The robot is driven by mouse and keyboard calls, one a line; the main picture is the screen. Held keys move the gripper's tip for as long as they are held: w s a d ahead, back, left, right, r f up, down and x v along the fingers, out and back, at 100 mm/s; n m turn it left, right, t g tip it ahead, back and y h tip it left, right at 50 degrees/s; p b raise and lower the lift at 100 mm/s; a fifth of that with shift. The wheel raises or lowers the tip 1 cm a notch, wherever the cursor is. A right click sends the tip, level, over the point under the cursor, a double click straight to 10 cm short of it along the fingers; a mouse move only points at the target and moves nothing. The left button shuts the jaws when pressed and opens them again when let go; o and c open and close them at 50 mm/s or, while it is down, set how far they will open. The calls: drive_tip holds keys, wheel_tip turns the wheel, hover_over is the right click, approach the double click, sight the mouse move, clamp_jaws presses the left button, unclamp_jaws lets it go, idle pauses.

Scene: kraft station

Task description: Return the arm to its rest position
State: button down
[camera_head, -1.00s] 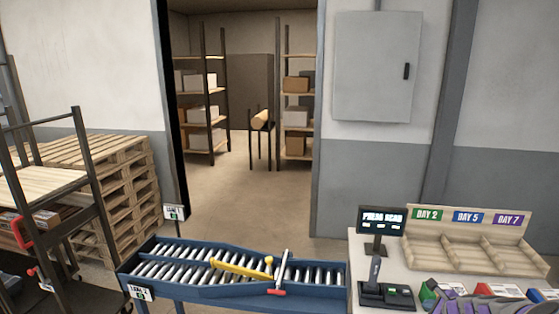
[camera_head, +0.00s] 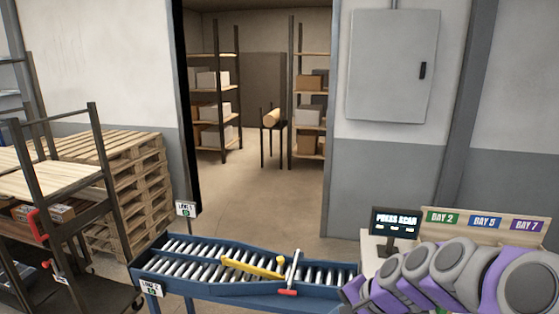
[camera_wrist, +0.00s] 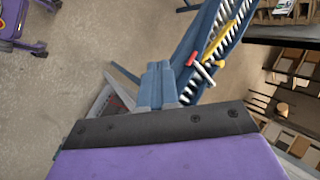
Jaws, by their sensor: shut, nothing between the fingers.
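My arm (camera_head: 455,275), purple and grey, reaches across the lower right of the head view, in front of the sorting rack and counter. My gripper (camera_wrist: 160,80) shows in the wrist view as two blue-grey fingers side by side. It is shut with nothing between the fingers. The concrete floor and the conveyor lie beyond it. I cannot pick out the fingertips in the head view.
A blue roller conveyor (camera_head: 205,286) with a yellow diverter bar (camera_head: 250,267) stands beside the counter. A scan screen (camera_head: 395,222) and a DAY-labelled rack (camera_head: 485,221) are near my arm. Stacked pallets (camera_head: 130,190) and a cart (camera_head: 45,180) stand left.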

drive_tip(key=s+a+n+g+h, duration=0.1)
drive_tip(key=s+a+n+g, duration=0.15)
drive_tip(key=s, duration=0.35)
drive_tip(key=s+a+n+g+h, duration=0.1)
drive_tip(key=s+n, duration=0.2)
drive_tip(key=s, duration=0.4)
drive_tip(key=s+d+n+g+h, duration=0.1)
drive_tip(key=s+d+n+h, duration=0.1)
drive_tip(key=s, duration=0.6)
drive_tip(key=s+d+n+g+h, duration=0.1)
drive_tip(key=s+d+n, duration=0.1)
drive_tip(key=s, duration=0.7)
drive_tip(key=shift+s+d+h, duration=0.2)
drive_tip(key=shift+s+h, duration=0.1)
drive_tip(key=shift+h, duration=0.1)
drive_tip(key=shift+f+g, duration=0.1)
drive_tip(key=shift+g, duration=0.15)
